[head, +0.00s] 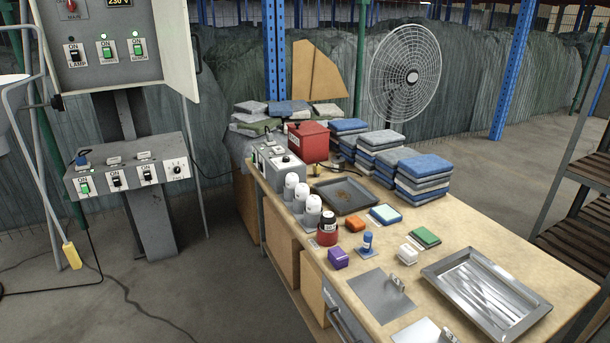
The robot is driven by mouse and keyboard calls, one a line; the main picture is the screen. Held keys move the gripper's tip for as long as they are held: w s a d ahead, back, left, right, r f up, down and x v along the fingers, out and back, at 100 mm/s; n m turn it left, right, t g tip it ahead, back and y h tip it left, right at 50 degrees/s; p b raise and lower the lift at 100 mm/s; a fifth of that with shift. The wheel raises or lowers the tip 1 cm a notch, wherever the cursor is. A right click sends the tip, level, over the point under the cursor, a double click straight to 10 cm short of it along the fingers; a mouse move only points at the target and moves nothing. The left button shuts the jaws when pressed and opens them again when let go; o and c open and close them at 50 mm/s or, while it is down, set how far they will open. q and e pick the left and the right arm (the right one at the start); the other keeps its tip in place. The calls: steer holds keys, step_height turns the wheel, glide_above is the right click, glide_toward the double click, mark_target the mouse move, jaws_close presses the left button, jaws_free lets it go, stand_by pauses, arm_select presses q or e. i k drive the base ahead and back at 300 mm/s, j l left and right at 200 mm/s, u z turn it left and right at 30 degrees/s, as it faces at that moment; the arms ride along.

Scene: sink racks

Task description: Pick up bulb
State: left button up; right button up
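Several white, dome-topped objects that look like bulbs stand in a row along the left edge of the workbench in the head view. The far one (291,183), the middle one (301,196) and the near one (313,208) are upright and close together. Neither of my grippers shows in this view.
The bench (400,208) also holds a grey switch box (278,165), a red box (308,143), a dark tray (345,196), folded cloth stacks (423,180), small coloured blocks and a metal tray (487,294). A switch panel (128,178) stands left across open floor.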

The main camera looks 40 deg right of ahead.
mark_target(302, 192)
steer(key=i+l+z, duration=0.2)
steer(key=i+z, duration=0.6)
steer(key=z, duration=0.2)
steer(key=i+j+z, duration=0.1)
steer(key=i+z, duration=0.4)
steer(key=k, duration=0.05)
